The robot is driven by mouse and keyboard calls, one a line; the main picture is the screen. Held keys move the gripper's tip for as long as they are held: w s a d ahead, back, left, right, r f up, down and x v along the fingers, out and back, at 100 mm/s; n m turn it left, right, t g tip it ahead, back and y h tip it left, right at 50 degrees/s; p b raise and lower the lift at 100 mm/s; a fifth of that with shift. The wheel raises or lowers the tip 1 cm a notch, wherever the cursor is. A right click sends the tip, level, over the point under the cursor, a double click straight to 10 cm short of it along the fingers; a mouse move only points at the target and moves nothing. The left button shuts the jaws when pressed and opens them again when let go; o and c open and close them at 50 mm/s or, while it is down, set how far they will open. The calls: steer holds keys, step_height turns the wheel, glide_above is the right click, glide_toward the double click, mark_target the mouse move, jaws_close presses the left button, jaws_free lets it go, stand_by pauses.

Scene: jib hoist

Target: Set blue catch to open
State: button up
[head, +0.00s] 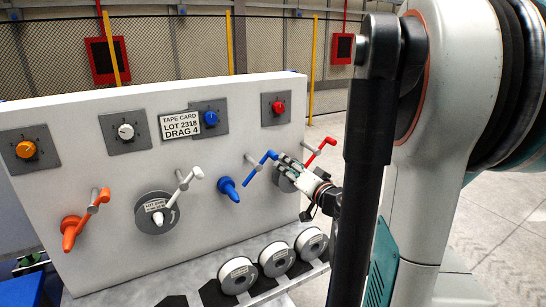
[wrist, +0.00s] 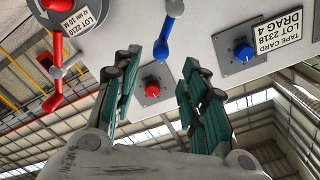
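The blue catch (head: 260,167) is a slim blue lever on a grey pivot on the white panel, slanted with its upper end to the right. It also shows in the wrist view (wrist: 165,38), where its free end lies between my two fingertips. My gripper (head: 281,162) is at the panel, just right of the blue catch and left of the red lever. In the wrist view my gripper (wrist: 160,62) has its two green-padded fingers spread apart, with a gap on both sides of the blue lever. I cannot tell whether any finger touches it. Part of the spool behind is hidden.
The red lever (head: 321,153) is close on the right; a white lever (head: 184,186) and an orange lever (head: 98,201) are left. A blue cone (head: 228,189) sits below left. White spools (head: 237,275) stand on the shelf below. Coloured knobs (head: 209,118) line the panel above.

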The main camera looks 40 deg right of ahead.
mark_target(277, 157)
steer(key=b+x, duration=0.1)
steer(key=x, duration=0.8)
steer(key=shift+w, duration=0.25)
jaws_close()
